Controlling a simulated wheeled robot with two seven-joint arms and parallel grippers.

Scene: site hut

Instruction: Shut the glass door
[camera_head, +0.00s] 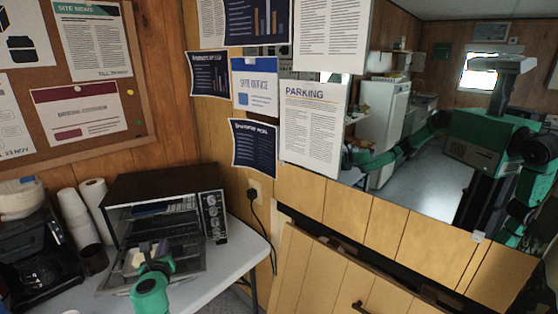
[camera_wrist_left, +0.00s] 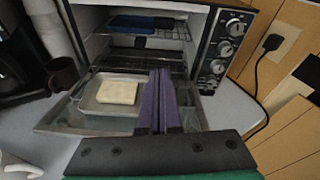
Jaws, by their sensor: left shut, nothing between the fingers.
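The glass door (camera_head: 190,266) of the toaster oven (camera_head: 165,205) is folded down open, lying out in front of the oven mouth. It also shows in the left wrist view (camera_wrist_left: 62,119). A shallow metal tray (camera_wrist_left: 92,106) with a pale square slab (camera_wrist_left: 117,93) on it lies over the open door. My left gripper (camera_head: 152,248) is above the door, to the right of the slab, its purple fingers (camera_wrist_left: 160,98) shut and empty, pointing toward the oven. I cannot tell whether the fingertips touch anything. My right gripper is not in view.
The oven stands on a white table (camera_head: 234,248). A blue item (camera_wrist_left: 132,22) is on the upper rack inside. A plug and cord (camera_head: 254,196) hang at right.

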